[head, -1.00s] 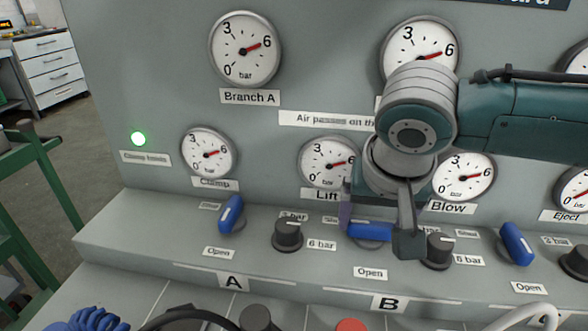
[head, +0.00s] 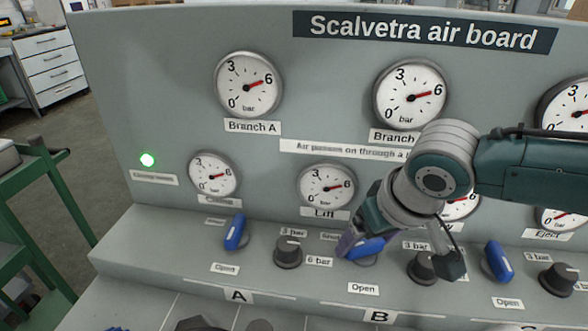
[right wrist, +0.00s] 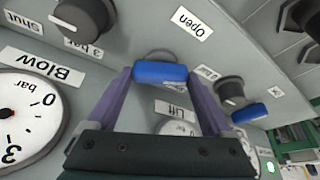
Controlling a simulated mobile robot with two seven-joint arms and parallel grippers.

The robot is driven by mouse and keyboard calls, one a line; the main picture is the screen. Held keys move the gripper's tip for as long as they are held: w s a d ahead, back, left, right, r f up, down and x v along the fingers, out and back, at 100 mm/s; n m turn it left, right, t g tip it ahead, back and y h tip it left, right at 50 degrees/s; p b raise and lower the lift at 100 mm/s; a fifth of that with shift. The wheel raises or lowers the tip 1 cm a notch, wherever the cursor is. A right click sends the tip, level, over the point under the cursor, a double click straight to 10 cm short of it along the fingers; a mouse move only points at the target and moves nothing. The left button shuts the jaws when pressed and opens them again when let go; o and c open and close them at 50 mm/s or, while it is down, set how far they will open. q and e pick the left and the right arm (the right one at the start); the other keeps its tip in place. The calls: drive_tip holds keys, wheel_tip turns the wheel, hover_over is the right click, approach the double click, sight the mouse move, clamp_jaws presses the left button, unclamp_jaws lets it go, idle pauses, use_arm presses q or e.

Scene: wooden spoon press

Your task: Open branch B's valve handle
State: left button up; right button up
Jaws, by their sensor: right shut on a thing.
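Branch B's valve handle (head: 368,249) is a blue lever on the grey ledge, above the "Open" label (head: 363,288) and the letter B. It lies tilted, its right end higher than its left. My right gripper (head: 398,252) is over it from the right, with its fingers on either side. In the right wrist view the blue handle (right wrist: 160,72) sits across between the purple fingertips of my right gripper (right wrist: 160,76), which is shut on it. Part of the handle is hidden by a finger in the head view. My left gripper is not in view.
Black knobs (head: 288,252) (head: 424,268) stand close on both sides of the handle. Other blue handles (head: 235,232) (head: 497,261) are farther left and right. Gauges (head: 326,186) cover the board behind.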

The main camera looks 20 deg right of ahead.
drive_tip(key=n+y, duration=0.1)
drive_tip(key=n, duration=0.1)
drive_tip(key=shift+d+n, duration=0.1)
drive_tip(key=shift+n, duration=0.3)
drive_tip(key=n+y+b, duration=0.1)
drive_tip(key=n, duration=0.1)
drive_tip(key=shift+w+f+n, duration=0.1)
drive_tip(key=shift+n, duration=0.3)
drive_tip(key=n+b, duration=0.1)
drive_tip(key=n, duration=0.1)
drive_tip(key=n+g+y+b, duration=0.1)
drive_tip(key=n+b, duration=0.1)
drive_tip(key=shift+d+f+y, duration=0.1)
drive_tip(key=shift+y, duration=0.2)
drive_tip(key=shift+n+g+y+b, duration=0.4)
drive_tip(key=shift+n+g+b, duration=0.2)
drive_tip(key=shift+n+b, duration=0.75)
drive_tip(key=shift+r, duration=0.2)
drive_tip(key=o, duration=1.1)
drive_tip(key=shift+o, duration=0.2)
